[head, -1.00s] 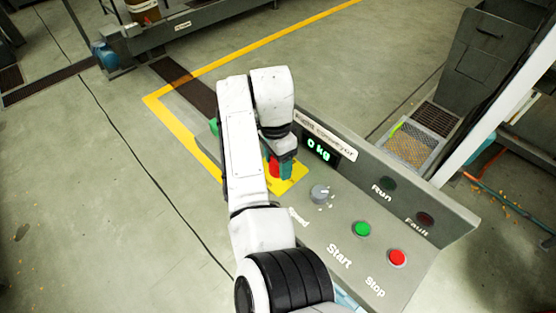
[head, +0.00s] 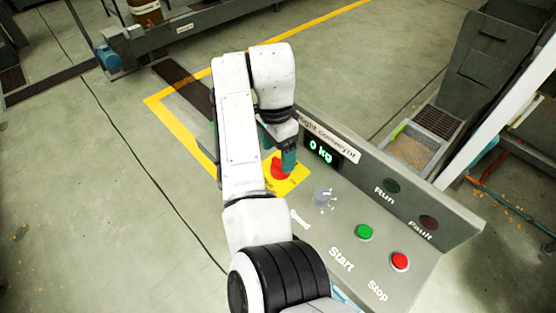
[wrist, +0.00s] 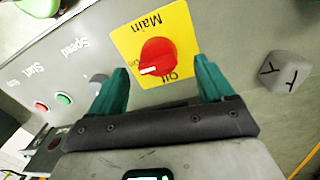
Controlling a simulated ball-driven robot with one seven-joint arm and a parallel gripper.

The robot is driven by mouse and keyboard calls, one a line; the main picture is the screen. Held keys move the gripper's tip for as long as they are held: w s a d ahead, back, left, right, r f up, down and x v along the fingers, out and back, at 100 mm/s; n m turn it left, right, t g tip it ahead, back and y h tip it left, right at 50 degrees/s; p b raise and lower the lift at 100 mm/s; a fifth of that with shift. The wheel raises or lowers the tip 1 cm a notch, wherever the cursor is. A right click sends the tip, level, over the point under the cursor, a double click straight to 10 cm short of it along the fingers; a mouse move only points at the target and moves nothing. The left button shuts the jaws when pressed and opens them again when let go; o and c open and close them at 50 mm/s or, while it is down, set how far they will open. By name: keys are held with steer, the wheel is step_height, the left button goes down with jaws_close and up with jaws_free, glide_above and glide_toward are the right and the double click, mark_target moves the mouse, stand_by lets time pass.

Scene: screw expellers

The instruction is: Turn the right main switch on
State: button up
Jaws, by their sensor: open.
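The main switch is a round red knob (wrist: 160,52) on a yellow plate (wrist: 182,22) marked Main, On and Off, upside down in the wrist view. Its white mark lies at the lower left of the knob, close to the small On lettering; Off is at the lower right. In the head view the red knob (head: 279,169) is partly hidden by my gripper (head: 277,150). My gripper (wrist: 160,66) is open, its teal fingers apart on either side of the knob in the wrist view. I cannot tell whether they touch it.
The sloped panel (head: 322,255) also has a grey Speed knob (head: 322,196), green Start button (head: 364,232) and red Stop button (head: 400,261). The display (head: 321,151) reads 0 kg. The Run (head: 391,186) and Fault (head: 429,222) lamps look dark. Open floor lies left.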

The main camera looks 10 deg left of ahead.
mark_target(275, 160)
step_height(275, 160, up, 7)
steer(key=shift+w+a, duration=0.2)
steer(key=shift+a+f, duration=0.1)
steer(key=shift+f, duration=0.05)
stand_by(0.4)
